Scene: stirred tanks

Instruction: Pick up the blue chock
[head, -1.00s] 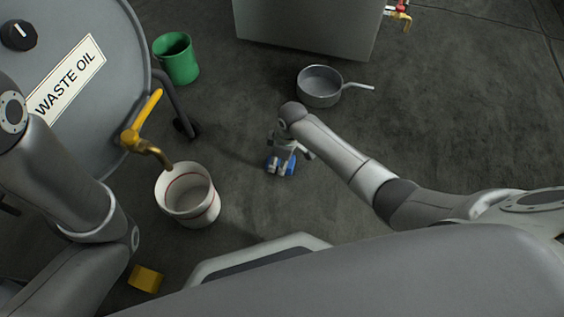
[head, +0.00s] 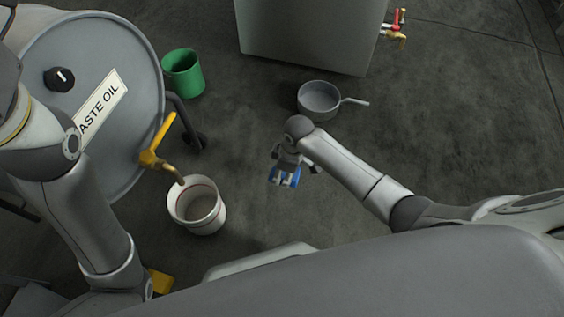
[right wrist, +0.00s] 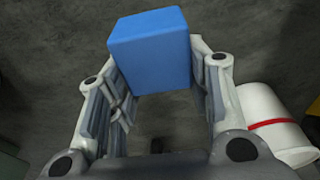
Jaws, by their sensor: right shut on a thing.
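The blue chock (head: 294,177) is small in the middle of the head view, partly hidden by my right gripper (head: 284,180), which reaches down over it. In the right wrist view the chock (right wrist: 152,50) is a plain blue block between the two fingers of my right gripper (right wrist: 165,75). The fingers are shut on its sides. I cannot tell whether the chock touches the floor. My left arm comes in from the left, and its gripper is out of view.
A white bucket with a red stripe (head: 197,211) stands left of the chock under the yellow tap (head: 160,152) of the waste oil drum (head: 110,45). A green bucket (head: 184,75) and a grey pan (head: 319,101) stand beyond. A yellow block (head: 160,281) is partly hidden by my left arm.

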